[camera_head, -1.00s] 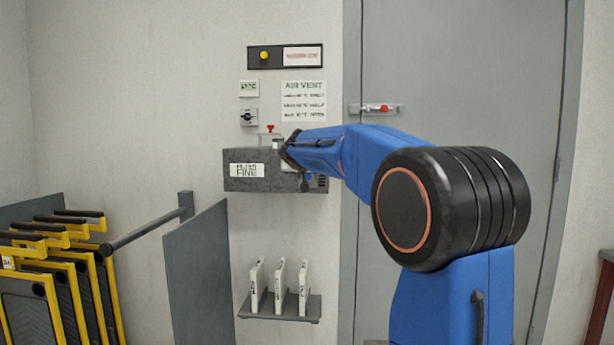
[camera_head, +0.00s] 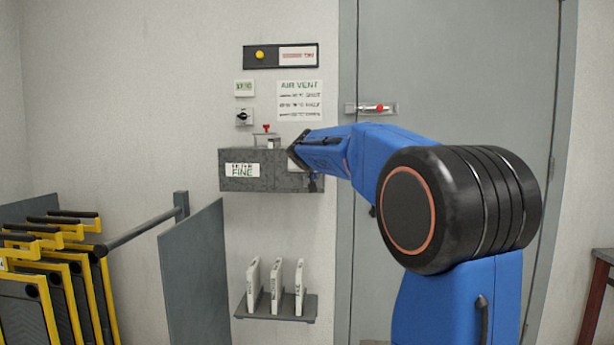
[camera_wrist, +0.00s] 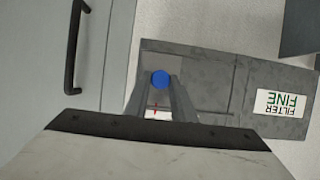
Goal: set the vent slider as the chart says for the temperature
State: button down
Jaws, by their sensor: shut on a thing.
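The grey box (camera_head: 268,180) on the wall carries a "FILTER FINE" label (camera_head: 242,170). In the wrist view a round blue knob (camera_wrist: 160,79), apparently the vent slider's, sits between the fingers of my gripper (camera_wrist: 160,88), which is shut on it. In the head view my gripper (camera_head: 304,158) is at the box's right end and largely hides the knob and slider there. The "AIR VENT" chart (camera_head: 299,98) hangs above, with shut and half among its lines; its figures are too blurred to read. A small display (camera_head: 244,88) left of it is also unreadable.
A red-topped part (camera_head: 266,129) rises above the box, below a dial switch (camera_head: 244,117). A grey door (camera_head: 450,80) with a latch (camera_head: 372,108) is at right. A shelf (camera_head: 278,310) of white filters is below. Yellow-framed plates (camera_head: 75,270) stand at left.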

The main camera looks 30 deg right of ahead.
jog(key=shift+s+d, duration=0.1)
jog(key=c, duration=1.5)
grip_release()
jog(key=shift+s+d, duration=0.1)
jog(key=v, duration=1.7)
jog(key=shift+s+r, duration=0.1)
jog(key=s+a+f+n+g+y, duration=0.2)
jog(key=s+a+f, duration=0.3)
jog(key=s+f, duration=0.7)
jog(key=s+a+f+n+g+y, duration=0.2)
jog(key=s+a+f, duration=0.3)
jog(key=s+f, duration=0.7)
jog(key=s+a+f+n+g+y, duration=0.2)
jog(key=s+a+f, duration=0.4)
jog(key=s+f, duration=0.6)
jog(key=shift+s+a+f+n+y, duration=0.15)
jog(key=shift+f+y, duration=0.1)
jog(key=shift+f, duration=0.5)
jog(key=shift+s+d+f+n+y, duration=0.1)
jog(key=shift+f+y, duration=0.2)
jog(key=shift+f, duration=0.45)
jog(key=shift+s+a+f+n+y, duration=0.15)
jog(key=shift+f+y, duration=0.1)
jog(key=shift+f, duration=0.55)
